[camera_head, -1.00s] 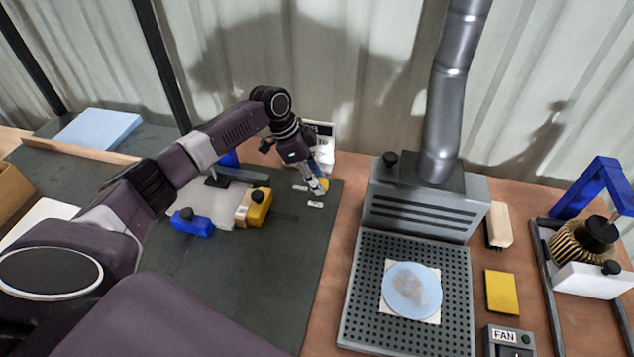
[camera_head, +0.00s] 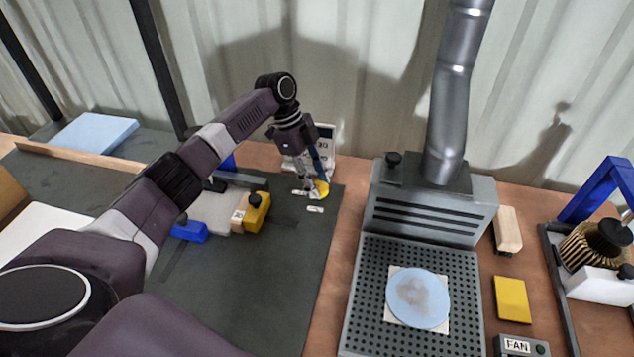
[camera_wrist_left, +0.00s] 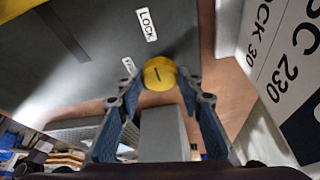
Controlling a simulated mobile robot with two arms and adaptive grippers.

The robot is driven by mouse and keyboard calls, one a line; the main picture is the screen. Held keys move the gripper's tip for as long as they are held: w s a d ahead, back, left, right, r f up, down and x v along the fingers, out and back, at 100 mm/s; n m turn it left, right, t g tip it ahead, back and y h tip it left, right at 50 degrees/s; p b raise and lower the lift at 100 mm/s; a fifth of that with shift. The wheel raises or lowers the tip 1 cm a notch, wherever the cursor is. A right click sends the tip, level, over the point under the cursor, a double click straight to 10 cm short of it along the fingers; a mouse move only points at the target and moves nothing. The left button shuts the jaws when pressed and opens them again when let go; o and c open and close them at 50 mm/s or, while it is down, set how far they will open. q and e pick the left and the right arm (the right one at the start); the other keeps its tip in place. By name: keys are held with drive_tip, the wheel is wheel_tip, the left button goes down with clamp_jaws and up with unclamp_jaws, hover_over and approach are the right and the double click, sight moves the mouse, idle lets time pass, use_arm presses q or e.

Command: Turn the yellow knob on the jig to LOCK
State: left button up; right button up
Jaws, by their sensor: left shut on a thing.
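The yellow knob (camera_head: 323,188) sits near the right edge of the dark jig mat (camera_head: 285,290). It also shows in the left wrist view (camera_wrist_left: 159,73), round, with a short dark line on its top. My left gripper (camera_head: 319,188) is at the knob, shut on it, with a finger on either side. A white LOCK label (camera_wrist_left: 146,24) lies on the mat beside the knob. A second white label (camera_wrist_left: 128,66) lies closer to the knob, its text partly hidden by a finger. I cannot tell which label the dark line points to. My right gripper is not in view.
A white sign (camera_head: 325,140) stands behind the knob. A yellow clamp block (camera_head: 257,212) and a blue block (camera_head: 190,231) are left of it on the mat. A grey fume extractor (camera_head: 430,210) with a perforated tray stands to the right.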

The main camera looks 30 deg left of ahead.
use_arm(q)
drive_tip(key=o, duration=1.1)
drive_tip(key=v, duration=1.2)
drive_tip(key=shift+r, duration=0.1)
